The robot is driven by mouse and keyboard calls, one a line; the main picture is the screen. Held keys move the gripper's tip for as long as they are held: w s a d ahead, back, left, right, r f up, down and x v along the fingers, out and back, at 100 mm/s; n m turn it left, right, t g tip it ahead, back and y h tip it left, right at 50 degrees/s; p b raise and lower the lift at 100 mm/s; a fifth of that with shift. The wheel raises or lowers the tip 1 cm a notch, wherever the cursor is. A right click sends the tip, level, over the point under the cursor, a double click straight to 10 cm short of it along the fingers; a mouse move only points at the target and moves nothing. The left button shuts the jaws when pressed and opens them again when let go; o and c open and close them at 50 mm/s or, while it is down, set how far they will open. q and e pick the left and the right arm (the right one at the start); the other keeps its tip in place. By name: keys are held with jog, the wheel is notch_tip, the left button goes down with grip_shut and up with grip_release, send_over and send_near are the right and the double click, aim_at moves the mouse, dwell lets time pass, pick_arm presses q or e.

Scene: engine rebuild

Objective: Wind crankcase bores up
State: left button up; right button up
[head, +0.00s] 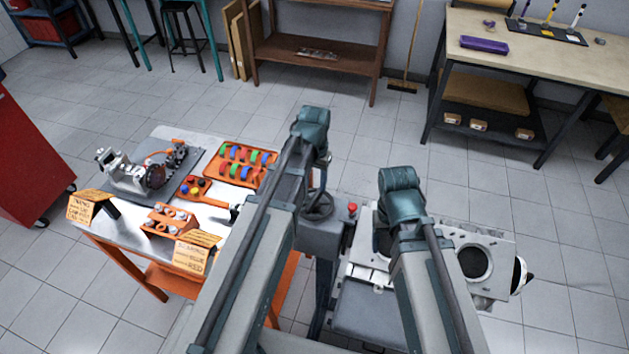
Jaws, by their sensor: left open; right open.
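The light grey crankcase (500,258) is on the right, beside the grey stand head. One round dark bore (474,263) faces up toward the camera. A second dark opening (383,243) is partly hidden behind my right arm. A dark handwheel (318,206) sits on the grey stand head (325,238), close to my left arm, which covers part of it. My two arms reach forward from the bottom edge. Neither gripper can be made out; the arm links hide the space below them.
A metal-topped orange table (130,236) on the left holds an engine assembly (145,170), an orange tray (240,165) of coloured parts, an orange rack (170,219) and signs. A red cabinet (30,165) stands far left, a workbench (560,55) at back right. Tiled floor lies free between.

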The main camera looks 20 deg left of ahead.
aim_at(314, 197)
pick_arm(q)
jog(key=shift+m, duration=0.4)
notch_tip(314, 197, down, 7)
jog(key=b, duration=0.7)
jog(key=shift+f, duration=0.15)
jog(key=shift+r, duration=0.4)
jog(key=shift+c, duration=1.1)
grip_shut()
